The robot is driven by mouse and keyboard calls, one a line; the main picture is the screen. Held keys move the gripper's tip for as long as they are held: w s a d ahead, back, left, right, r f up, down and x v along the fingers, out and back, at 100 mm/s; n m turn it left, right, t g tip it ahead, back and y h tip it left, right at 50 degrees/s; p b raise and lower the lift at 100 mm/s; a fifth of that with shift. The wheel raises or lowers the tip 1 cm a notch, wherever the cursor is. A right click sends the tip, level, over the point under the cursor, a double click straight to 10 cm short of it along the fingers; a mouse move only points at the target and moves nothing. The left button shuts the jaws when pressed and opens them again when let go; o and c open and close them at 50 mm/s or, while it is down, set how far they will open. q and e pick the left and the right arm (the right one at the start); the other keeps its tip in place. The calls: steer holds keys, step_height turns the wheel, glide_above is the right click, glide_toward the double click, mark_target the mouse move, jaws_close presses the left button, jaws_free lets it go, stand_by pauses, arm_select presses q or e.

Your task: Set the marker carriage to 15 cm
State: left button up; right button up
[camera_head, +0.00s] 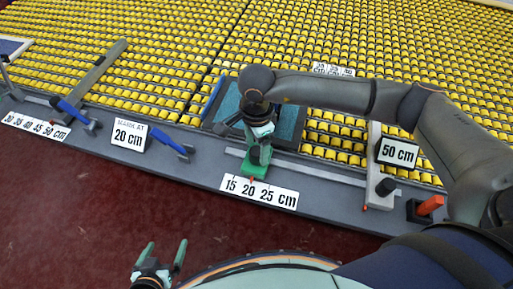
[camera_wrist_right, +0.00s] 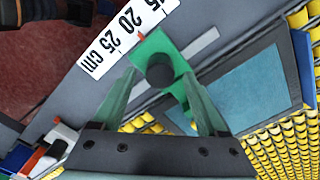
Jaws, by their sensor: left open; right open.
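The marker carriage (camera_head: 254,166) is a green block with a black knob (camera_wrist_right: 160,70) on a rail. Its red pointer (camera_wrist_right: 141,37) stands by the 20 on the white scale (camera_head: 258,191) marked 15, 20, 25 cm. My right gripper (camera_head: 259,150) is over the carriage, its open green fingers on either side of the knob in the wrist view; whether they touch it I cannot tell. My left gripper (camera_head: 163,255) is open and empty over the red floor. A sign (camera_head: 130,134) reads 20 cm, unlike the 15 cm named in the task.
Two blue-handled tools (camera_head: 173,144) lie along the grey ledge on the left. A blue-green panel (camera_head: 229,103) lies behind the carriage, among yellow rollers.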

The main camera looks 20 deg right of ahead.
steer(key=shift+f, duration=1.2)
jaws_close()
stand_by(0.6)
